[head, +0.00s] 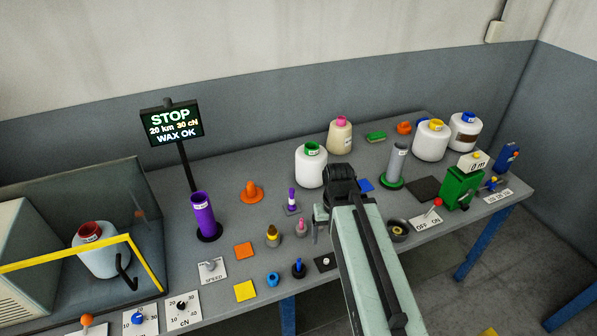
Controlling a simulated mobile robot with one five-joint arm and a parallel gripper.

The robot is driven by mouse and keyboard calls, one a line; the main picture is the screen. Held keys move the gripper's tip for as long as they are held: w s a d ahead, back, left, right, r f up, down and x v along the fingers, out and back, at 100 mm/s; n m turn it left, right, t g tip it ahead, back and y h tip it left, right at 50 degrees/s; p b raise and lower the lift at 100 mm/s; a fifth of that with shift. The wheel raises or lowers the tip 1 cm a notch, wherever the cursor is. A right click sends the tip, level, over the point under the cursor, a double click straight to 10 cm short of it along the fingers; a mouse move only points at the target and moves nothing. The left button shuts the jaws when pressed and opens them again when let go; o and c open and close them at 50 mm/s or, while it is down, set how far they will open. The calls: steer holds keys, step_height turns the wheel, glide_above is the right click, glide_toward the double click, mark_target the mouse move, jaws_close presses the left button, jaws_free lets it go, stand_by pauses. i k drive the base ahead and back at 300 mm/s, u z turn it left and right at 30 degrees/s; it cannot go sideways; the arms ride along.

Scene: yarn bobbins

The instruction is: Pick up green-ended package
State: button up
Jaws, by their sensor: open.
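The green-ended package (310,167) is a white yarn bobbin with a green top end. It stands upright towards the back middle of the table in the head view. My arm reaches up from the bottom right, and its dark wrist is just right of and in front of this package. My gripper (317,222) is open, with part of it showing in front of the package. The rest of the gripper is hidden by my arm, and I see nothing held. I cannot tell the exact gap between gripper and package.
A beige pink-ended package (339,138) stands behind. White yellow-ended (431,143) and blue-ended packages (464,135) stand at right. A grey tube on a green base (396,165) is right of my wrist. Small pegs and an orange cone (251,193) lie left. A purple tube (204,217) stands further left.

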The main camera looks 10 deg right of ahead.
mark_target(311, 158)
steer(key=u, duration=2.8)
steer(key=k, duration=1.25)
steer(key=z, duration=0.7)
steer(key=i, duration=1)
steer(key=u, duration=0.1)
